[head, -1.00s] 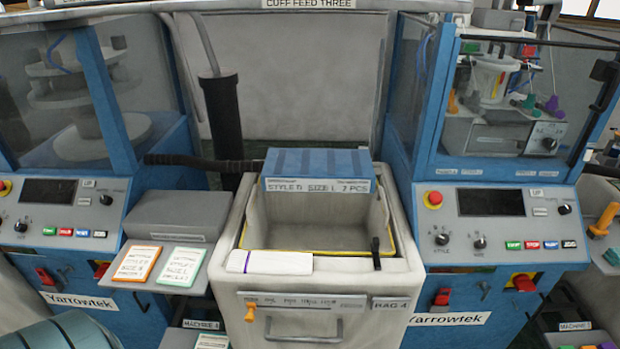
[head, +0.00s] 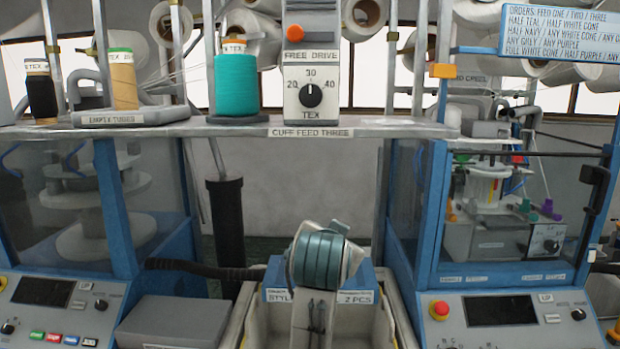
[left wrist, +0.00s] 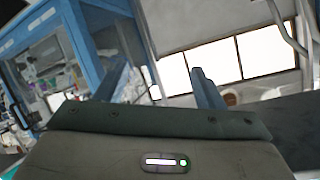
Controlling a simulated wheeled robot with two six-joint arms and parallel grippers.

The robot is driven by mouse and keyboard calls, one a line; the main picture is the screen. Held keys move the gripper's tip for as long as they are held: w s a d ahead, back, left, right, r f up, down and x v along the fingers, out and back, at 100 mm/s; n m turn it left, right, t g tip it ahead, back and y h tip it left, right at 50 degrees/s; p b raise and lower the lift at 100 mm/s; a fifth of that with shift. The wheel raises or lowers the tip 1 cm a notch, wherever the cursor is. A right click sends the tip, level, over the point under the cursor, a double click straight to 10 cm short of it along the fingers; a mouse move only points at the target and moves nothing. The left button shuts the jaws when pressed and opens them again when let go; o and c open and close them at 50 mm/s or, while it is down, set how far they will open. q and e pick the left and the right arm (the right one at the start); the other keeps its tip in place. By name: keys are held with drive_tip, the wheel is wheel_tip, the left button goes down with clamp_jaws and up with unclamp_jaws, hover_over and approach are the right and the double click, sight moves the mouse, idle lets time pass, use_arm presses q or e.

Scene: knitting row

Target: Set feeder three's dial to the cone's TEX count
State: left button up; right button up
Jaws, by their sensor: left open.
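The dial (head: 311,95) is a black knob on a white plate marked 20, 30, 40 and TEX, above the CUFF FEED THREE label. Its pointer is up at 30. A teal cone (head: 236,84) stands on the shelf left of it. The cone's paper band carries TEX, but its number is not legible. My left gripper (left wrist: 162,72) is open and empty in the left wrist view, fingers wide apart. One of my arm links with teal bands rises at bottom centre of the head view, below the shelf; no fingertips show there. My right gripper is not in view.
The shelf (head: 390,129) also holds a black cone (head: 40,92) and a tan tube (head: 123,82) on the EMPTY TUBES tray (head: 130,118). An orange button (head: 296,33) is above the dial. Blue machine frames stand on both sides. An orders board (head: 560,30) hangs top right.

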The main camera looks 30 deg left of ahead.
use_arm(q)
drive_tip(key=s+r+n+t+y, duration=0.1)
drive_tip(key=s+r+t+y, duration=0.15)
drive_tip(key=r, duration=1.45)
drive_tip(key=n, duration=0.2)
approach(310, 95)
drive_tip(key=shift+t, duration=0.35)
drive_tip(key=p+x, duration=0.2)
drive_tip(key=x, duration=0.2)
drive_tip(key=p+x, duration=0.3)
drive_tip(key=x, duration=0.1)
drive_tip(key=shift+a+f, duration=0.25)
drive_tip(key=shift+w, duration=0.45)
drive_tip(key=shift+f, duration=0.1)
drive_tip(key=c, duration=1)
